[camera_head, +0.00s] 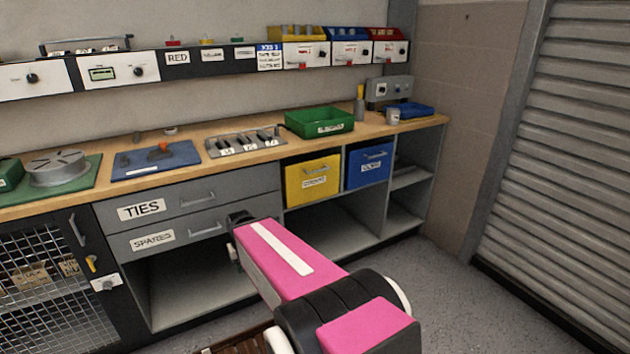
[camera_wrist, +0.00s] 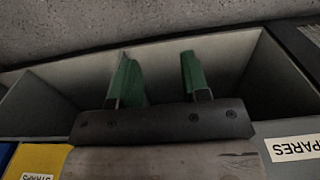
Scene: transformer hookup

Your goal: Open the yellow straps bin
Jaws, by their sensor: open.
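The yellow straps bin (camera_head: 312,182) sits in the upper cubby under the worktop, its front about level with the shelf unit. It has a pale handle and a white label. In the wrist view, a corner of the yellow bin (camera_wrist: 52,163) with an upside-down label shows at the lower left. My gripper (camera_wrist: 158,58) has its two green fingers apart with nothing between them, against the open grey shelf space. In the head view, my gripper's dark end is left of and below the yellow bin, not on its handle; its fingers are hidden there.
A blue bin (camera_head: 369,167) sits just right of the yellow one. Drawers marked TIES (camera_head: 140,208) and SPARES (camera_head: 152,240) are to the left. A green tray (camera_head: 320,121) stands on the worktop above. Open shelves lie below the bins.

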